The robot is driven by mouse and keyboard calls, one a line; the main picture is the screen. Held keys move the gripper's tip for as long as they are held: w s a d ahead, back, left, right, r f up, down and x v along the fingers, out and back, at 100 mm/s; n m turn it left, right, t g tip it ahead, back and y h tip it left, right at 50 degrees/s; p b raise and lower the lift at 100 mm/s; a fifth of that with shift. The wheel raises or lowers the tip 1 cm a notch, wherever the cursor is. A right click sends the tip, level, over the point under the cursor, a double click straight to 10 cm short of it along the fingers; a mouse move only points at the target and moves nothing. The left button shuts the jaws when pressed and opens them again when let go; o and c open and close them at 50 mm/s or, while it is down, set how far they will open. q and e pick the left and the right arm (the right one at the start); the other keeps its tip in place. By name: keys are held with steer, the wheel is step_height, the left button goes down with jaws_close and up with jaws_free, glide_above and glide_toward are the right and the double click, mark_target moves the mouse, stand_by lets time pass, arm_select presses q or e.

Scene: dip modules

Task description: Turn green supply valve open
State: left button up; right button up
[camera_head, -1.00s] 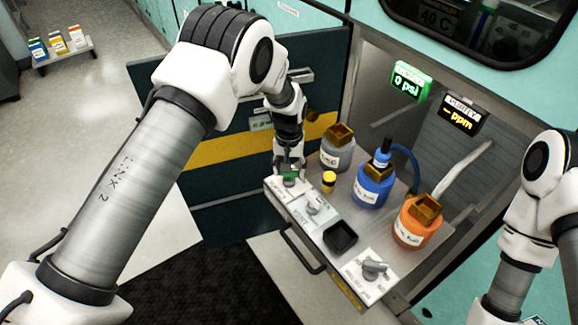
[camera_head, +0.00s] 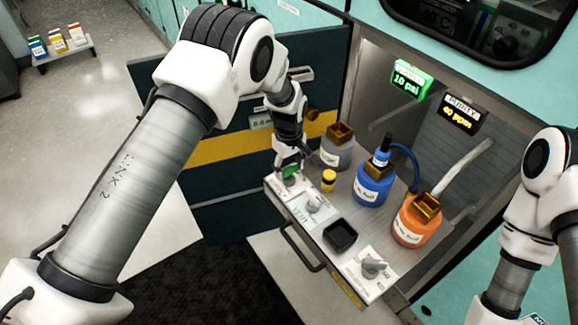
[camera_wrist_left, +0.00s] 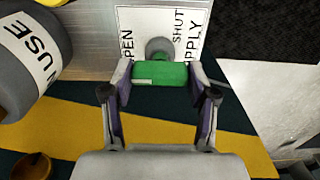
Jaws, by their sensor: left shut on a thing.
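The green supply valve handle (camera_head: 289,173) sits at the far left end of the pull-out shelf's front panel. In the left wrist view the green handle (camera_wrist_left: 160,74) lies crosswise between the fingertips, in front of its round grey hub. The white label plate (camera_wrist_left: 187,22) behind it reads SUPPLY, with OPEN at the left and SHUT to the right. My left gripper (camera_wrist_left: 159,80) is shut on the handle; in the head view the gripper (camera_head: 288,167) comes down on it from above. My right gripper is out of view.
A grey valve (camera_head: 314,204), a black square tray (camera_head: 340,235) and another grey valve (camera_head: 372,267) line the panel. Grey (camera_head: 335,152), blue (camera_head: 371,188) and orange (camera_head: 414,222) bottles stand behind, with a small yellow-capped vial (camera_head: 328,181).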

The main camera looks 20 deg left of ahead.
mark_target(289, 167)
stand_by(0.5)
arm_select(q)
steer(key=o, duration=1.2)
steer(key=shift+c, duration=0.2)
step_height(289, 167, up, 12)
